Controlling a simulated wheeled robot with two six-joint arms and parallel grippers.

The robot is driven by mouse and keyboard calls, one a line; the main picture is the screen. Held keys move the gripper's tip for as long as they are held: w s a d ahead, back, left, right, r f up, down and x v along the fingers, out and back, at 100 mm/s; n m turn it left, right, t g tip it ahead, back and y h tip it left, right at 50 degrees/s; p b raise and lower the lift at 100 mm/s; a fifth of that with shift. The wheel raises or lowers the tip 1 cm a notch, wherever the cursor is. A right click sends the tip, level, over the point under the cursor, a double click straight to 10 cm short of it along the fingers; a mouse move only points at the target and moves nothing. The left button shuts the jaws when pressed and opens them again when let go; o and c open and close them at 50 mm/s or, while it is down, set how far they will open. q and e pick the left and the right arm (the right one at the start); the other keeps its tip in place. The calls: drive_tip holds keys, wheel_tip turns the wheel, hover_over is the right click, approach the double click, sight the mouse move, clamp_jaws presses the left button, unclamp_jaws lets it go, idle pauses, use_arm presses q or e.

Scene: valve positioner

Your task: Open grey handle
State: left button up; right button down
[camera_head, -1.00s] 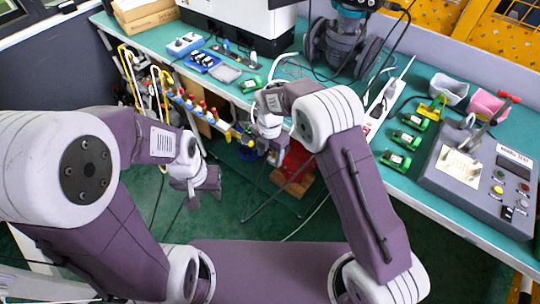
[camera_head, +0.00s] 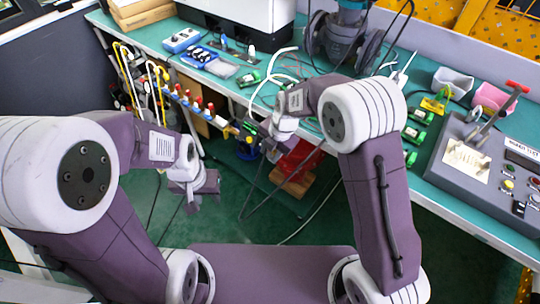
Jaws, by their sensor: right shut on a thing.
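My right gripper (camera_head: 268,152) is low in front of the bench edge, near the right end of a pipe with a row of small valves (camera_head: 205,107). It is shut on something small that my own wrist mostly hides. I cannot make out a grey handle there. My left gripper (camera_head: 200,188) hangs over the green floor, left of the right gripper and apart from the valves. Its fingers are too unclear to tell open from shut. A grey lever with a red grip (camera_head: 516,87) stands on the grey control box (camera_head: 450,190) at the right.
The green bench (camera_head: 440,205) runs across the back and right. Blue trays (camera_head: 199,57), green parts (camera_head: 413,134), a large grey valve assembly (camera_head: 340,38) and cables lie on it. A red object (camera_head: 298,160) stands below the bench. The floor by my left gripper is clear.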

drive_tip(key=c, duration=0.9)
unclamp_jaws()
drive_tip(key=p+v, duration=0.2)
drive_tip(key=v, duration=0.7)
drive_tip(key=shift+r, duration=0.1)
